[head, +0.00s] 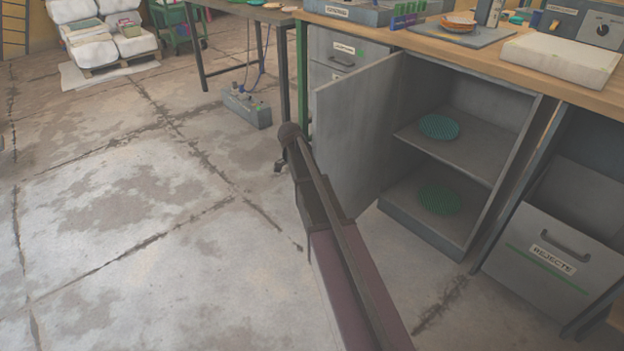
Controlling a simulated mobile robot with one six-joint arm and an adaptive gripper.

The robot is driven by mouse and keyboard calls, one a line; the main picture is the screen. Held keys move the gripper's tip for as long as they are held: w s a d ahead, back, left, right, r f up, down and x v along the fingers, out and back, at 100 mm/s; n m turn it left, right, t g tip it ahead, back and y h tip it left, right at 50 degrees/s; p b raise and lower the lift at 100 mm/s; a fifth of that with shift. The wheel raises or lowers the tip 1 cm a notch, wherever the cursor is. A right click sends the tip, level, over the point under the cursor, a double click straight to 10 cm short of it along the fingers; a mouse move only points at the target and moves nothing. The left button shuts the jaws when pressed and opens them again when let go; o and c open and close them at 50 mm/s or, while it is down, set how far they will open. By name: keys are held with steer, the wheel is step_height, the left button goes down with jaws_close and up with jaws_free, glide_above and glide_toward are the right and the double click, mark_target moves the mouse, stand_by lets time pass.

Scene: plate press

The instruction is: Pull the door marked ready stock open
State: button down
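A grey cabinet door (358,135) stands swung wide open at the left side of a cabinet under the wooden bench. I see its plain inner face; any label on its outer face is hidden. The open cabinet has a middle shelf (470,154), with a teal ribbed disc (438,127) on it and a green ribbed disc (440,199) on the floor below. My arm reaches up from the bottom middle and ends in front of the door's left side. I cannot make out my gripper or its fingers.
A labelled drawer unit (341,62) stands left of the door. The wooden bench top (475,58) holds a white slab (561,61). A grey box (247,107) sits on the floor. Open floor lies at left.

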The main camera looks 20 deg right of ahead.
steer(key=shift+s+a, duration=0.1)
steer(key=c, duration=0.7)
jaws_free()
steer(key=shift+d, duration=0.2)
steer(key=shift+a, duration=0.1)
steer(key=c, duration=0.7)
steer(key=shift+s+a+r, duration=0.1)
steer(key=shift+s+a, duration=0.05)
steer(key=shift+a, duration=0.1)
steer(key=s+a+r+n+y+p, duration=0.2)
steer(key=s+a+n+p, duration=0.1)
steer(key=s+a+n, duration=0.5)
steer(key=s+a+r+n+y+p, duration=0.2)
steer(key=s+a+n, duration=0.7)
steer(key=s, duration=0.6)
steer(key=shift+r+n+y+p, duration=0.35)
steer(key=shift+n+p, duration=0.35)
steer(key=shift+n, duration=0.6)
steer(key=shift+s, duration=0.25)
